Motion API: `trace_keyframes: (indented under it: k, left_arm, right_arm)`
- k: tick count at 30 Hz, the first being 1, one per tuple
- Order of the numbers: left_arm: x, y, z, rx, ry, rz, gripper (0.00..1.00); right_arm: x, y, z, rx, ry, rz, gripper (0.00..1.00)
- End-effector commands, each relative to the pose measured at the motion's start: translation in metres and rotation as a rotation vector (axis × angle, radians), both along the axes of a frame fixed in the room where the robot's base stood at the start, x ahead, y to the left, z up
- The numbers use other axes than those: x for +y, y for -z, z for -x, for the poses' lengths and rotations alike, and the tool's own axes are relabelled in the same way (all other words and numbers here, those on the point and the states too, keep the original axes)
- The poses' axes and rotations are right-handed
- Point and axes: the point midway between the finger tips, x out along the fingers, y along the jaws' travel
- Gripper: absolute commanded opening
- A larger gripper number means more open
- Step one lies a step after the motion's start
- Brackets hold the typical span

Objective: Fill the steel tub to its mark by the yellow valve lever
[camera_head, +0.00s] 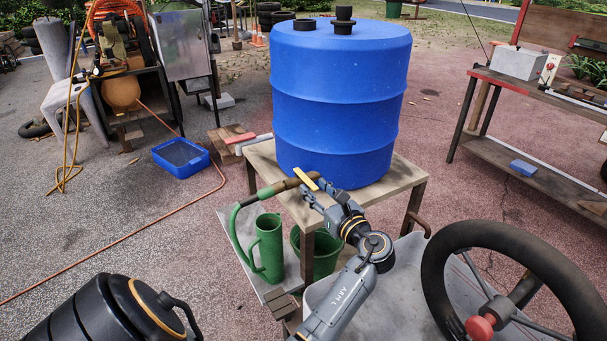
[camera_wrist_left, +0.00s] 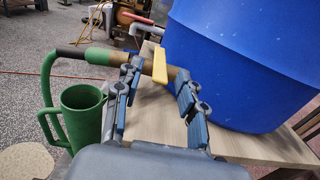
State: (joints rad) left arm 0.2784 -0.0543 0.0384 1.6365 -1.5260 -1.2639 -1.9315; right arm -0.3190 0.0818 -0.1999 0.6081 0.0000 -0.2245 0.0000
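The yellow valve lever (camera_head: 306,180) sits on a brown pipe at the foot of the blue barrel (camera_head: 340,100). It also shows in the wrist view (camera_wrist_left: 159,66), standing across the pipe. A green hose (camera_head: 238,215) runs from the pipe to the left and down. My left gripper (camera_head: 308,192) is at the lever. In the wrist view its fingers (camera_wrist_left: 158,88) are apart, with the lever between them; contact cannot be told. A pale grey basin (camera_head: 405,262), perhaps the steel tub, lies at lower right, partly hidden by my arm. I cannot make out its mark or any water. My right gripper is out of view.
A green jug (camera_head: 268,245) and green bucket (camera_head: 327,250) stand below the barrel's wooden table (camera_head: 400,180). A black steering wheel (camera_head: 450,240) overlaps the basin. A blue tray (camera_head: 180,158) lies on open ground.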

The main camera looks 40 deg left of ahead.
Motion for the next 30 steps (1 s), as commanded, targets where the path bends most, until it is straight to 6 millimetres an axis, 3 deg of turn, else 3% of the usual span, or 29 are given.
trace_keyframes:
  k: [3,10,23,30]
  left_arm:
    - [0.025,-0.002,-0.007,0.0,-0.002,-0.002,0.4]
    - [0.058,-0.001,-0.017,-0.001,-0.001,-0.001,0.4]
    - [0.069,0.0,-0.02,-0.001,0.0,0.002,0.4]
    - [0.069,0.0,-0.02,-0.002,0.0,0.002,0.0]
  right_arm:
    - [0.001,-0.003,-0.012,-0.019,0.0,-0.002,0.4]
    - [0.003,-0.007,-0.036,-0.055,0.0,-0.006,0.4]
    - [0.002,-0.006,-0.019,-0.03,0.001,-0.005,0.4]
    - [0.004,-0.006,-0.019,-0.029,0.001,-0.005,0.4]
